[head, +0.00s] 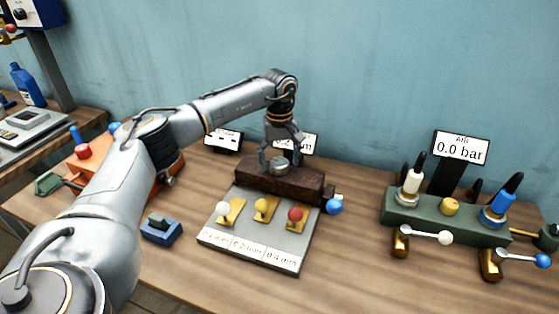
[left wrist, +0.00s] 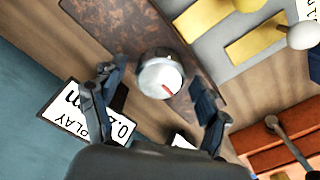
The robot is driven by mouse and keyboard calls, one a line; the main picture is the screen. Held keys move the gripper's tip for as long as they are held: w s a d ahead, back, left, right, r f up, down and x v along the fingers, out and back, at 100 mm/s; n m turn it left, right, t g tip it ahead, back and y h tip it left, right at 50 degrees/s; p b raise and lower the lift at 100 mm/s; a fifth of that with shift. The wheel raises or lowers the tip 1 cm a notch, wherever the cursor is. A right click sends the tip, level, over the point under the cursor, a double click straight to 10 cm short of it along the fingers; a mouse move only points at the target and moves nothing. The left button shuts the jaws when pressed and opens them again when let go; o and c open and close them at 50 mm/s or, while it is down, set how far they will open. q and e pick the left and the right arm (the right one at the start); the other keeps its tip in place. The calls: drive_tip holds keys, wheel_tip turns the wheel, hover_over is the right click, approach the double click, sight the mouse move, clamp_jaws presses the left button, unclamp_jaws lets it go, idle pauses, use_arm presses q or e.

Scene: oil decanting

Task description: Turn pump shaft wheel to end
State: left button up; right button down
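A silver round wheel (head: 279,169) stands on top of a rusty brown block (head: 250,182) at the back middle of the table. I take it for the pump shaft wheel. In the left wrist view the wheel (left wrist: 160,76) has a pale face with a red mark toward its lower right edge. My left gripper (head: 281,160) points down over the block. Its fingers (left wrist: 153,90) are spread on either side of the wheel, with gaps visible between them and it. My right gripper is not in view.
A grey plate (head: 225,240) with three yellow tabs and coloured knobs lies before the block. A display (left wrist: 85,115) reading "PLAY" and 0.2 stands behind. A blue ball (head: 334,206) is at the block's right end. A green valve block (head: 445,218) stands right.

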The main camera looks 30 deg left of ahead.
sight(280, 162)
use_arm(q)
wheel_tip(280, 162, up, 12)
idle(0.6)
drive_tip(key=shift+r, duration=0.1)
idle(0.4)
